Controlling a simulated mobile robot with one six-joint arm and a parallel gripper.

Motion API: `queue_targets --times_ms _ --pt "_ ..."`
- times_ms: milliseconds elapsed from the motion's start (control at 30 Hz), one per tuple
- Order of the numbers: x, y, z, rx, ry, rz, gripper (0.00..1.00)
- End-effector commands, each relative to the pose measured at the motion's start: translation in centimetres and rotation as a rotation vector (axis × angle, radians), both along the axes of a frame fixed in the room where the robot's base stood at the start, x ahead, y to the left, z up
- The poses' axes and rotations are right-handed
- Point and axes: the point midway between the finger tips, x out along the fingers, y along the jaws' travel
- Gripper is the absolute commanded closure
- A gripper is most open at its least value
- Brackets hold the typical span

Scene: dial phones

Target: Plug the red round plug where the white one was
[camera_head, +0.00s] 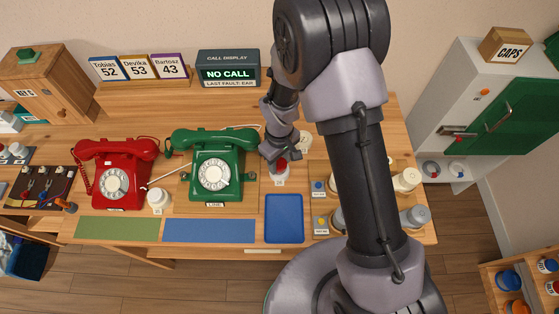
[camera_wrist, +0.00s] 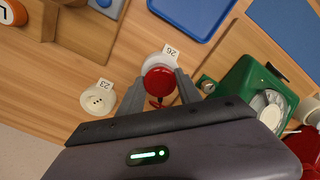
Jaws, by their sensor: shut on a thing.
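My gripper (camera_head: 279,159) is over the desk, right of the green phone (camera_head: 213,173). In the wrist view its two fingers (camera_wrist: 161,88) are shut around the red round plug (camera_wrist: 160,82). The red plug also shows in the head view (camera_head: 281,163). It is at a white round socket (camera_wrist: 158,62) with a number label, seemingly 26; I cannot tell whether it is fully seated. Another white round socket (camera_wrist: 98,99) with bare holes and a number label lies beside it, apart from the fingers. No white plug is clearly identifiable.
A red phone (camera_head: 116,173) stands left of the green one. A white round piece (camera_head: 158,198) sits between them. A blue tray (camera_head: 284,218) lies in front of my gripper. The call display (camera_head: 228,72) reads "NO CALL". My arm hides part of the desk's right side.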

Motion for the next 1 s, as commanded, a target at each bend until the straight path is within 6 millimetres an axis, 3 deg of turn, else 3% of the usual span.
queue_targets --times_ms 700,733,800,867,1000 --pt "0.0 0.0 -1.3 0.0 0.0 0.0 0.91" --pt "0.0 0.0 -1.3 0.0 0.0 0.0 0.57" --pt "0.0 0.0 -1.3 0.0 0.0 0.0 0.43" --pt "0.0 0.0 -1.3 0.0 0.0 0.0 0.34" --pt "0.0 0.0 -1.3 0.0 0.0 0.0 0.34"
